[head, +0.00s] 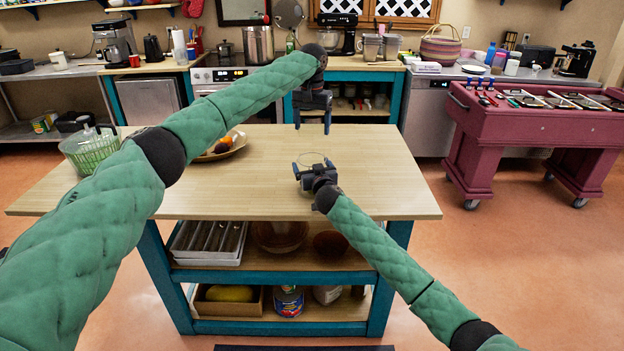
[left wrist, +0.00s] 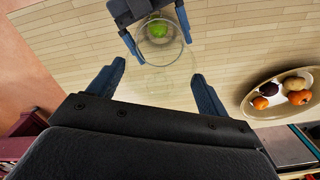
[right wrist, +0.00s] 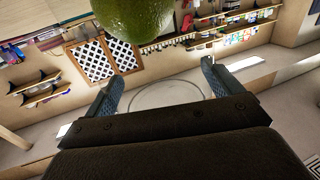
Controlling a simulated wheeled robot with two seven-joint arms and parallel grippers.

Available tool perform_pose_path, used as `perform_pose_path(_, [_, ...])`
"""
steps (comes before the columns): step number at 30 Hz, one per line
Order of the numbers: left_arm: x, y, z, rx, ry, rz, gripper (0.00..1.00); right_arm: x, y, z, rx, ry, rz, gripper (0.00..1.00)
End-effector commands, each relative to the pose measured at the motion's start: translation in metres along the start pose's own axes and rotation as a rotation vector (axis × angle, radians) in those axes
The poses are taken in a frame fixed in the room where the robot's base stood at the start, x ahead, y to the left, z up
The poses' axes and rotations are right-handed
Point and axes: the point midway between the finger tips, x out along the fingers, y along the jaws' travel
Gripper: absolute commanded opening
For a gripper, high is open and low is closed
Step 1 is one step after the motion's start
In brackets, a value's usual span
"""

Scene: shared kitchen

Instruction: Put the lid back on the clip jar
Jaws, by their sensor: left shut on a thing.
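The clip jar (head: 313,160) is clear glass and stands over the middle of the table, with a green fruit (left wrist: 158,28) low inside it. My right gripper (head: 309,176) has a finger on either side of the jar, near its rim; I cannot tell whether both press on the glass. The jar's rim also shows between its fingers in the right wrist view (right wrist: 165,83). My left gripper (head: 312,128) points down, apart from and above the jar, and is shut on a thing. That thing is probably the clear lid, which I can hardly make out.
The wooden table (head: 240,190) is clear around the jar. A bowl of fruit (left wrist: 258,108) lies left of my grippers in the head view, partly hidden by my left arm. A green basket (head: 90,150) stands at the table's left end.

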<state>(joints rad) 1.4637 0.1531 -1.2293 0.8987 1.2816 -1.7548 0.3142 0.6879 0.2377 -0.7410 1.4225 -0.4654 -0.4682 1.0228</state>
Motion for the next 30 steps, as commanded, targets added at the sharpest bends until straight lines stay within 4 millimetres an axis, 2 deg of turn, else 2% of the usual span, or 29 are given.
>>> perform_pose_path(5, [0.004,0.000,0.000,0.000,-0.001,0.001,0.55,0.000,0.000,0.000,0.000,0.000,0.000,0.50])
perform_pose_path(17, [0.047,0.001,0.001,0.001,-0.001,0.001,0.55,0.000,0.000,0.000,0.000,0.000,0.000,0.50])
perform_pose_path(30, [0.048,0.001,0.001,0.000,0.000,0.000,0.55,0.000,0.000,0.000,0.000,0.000,0.000,0.50])
